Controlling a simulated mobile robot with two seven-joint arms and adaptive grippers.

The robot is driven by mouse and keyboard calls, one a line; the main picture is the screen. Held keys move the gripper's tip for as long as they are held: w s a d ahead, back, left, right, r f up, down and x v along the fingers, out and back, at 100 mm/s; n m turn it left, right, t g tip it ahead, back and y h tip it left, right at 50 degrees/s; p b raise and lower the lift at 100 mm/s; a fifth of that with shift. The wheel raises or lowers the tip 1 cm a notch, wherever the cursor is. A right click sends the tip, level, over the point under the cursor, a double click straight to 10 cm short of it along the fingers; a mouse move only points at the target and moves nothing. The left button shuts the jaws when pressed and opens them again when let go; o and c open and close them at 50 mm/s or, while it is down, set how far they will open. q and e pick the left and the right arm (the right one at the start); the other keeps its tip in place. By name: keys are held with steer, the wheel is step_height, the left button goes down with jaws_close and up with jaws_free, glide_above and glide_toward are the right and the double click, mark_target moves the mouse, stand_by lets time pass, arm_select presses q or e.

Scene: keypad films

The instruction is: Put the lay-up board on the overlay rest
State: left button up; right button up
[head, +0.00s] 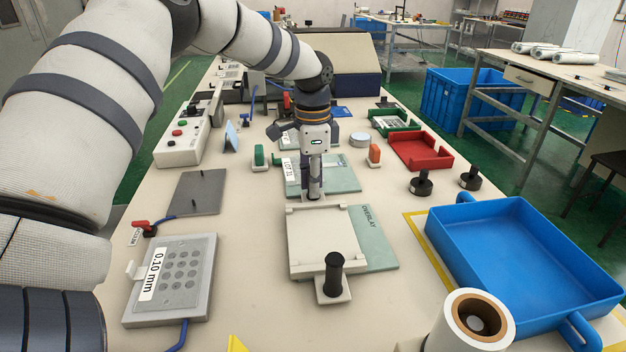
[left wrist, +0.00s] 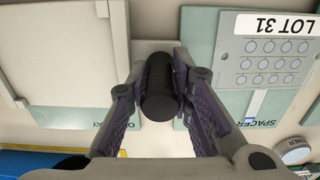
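The lay-up board (head: 322,243) is a pale square plate with a raised rim and a black post on a tab at its near end. It lies over the left part of the teal overlay rest (head: 378,240); I cannot tell whether it touches it. My left gripper (head: 315,194) points down at the board's far end. In the left wrist view, its fingers (left wrist: 160,75) are closed around another black post beside the board (left wrist: 60,50). The teal rest (left wrist: 70,118) shows along the board's edge. My right gripper is not in view.
A spacer mat (head: 345,180) with a LOT 31 plate lies just beyond. A blue tray (head: 520,250) and a paper roll (head: 470,322) stand at right, a red tray (head: 420,152) farther back. A 0.10 mm plate (head: 178,278) and dark plate (head: 195,192) lie left.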

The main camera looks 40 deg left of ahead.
arm_select(q)
steer(key=o, duration=0.3)
steer(key=shift+o, duration=0.2)
step_height(320, 180, up, 12)
steer(key=shift+r, duration=0.2)
steer(key=shift+f, duration=0.1)
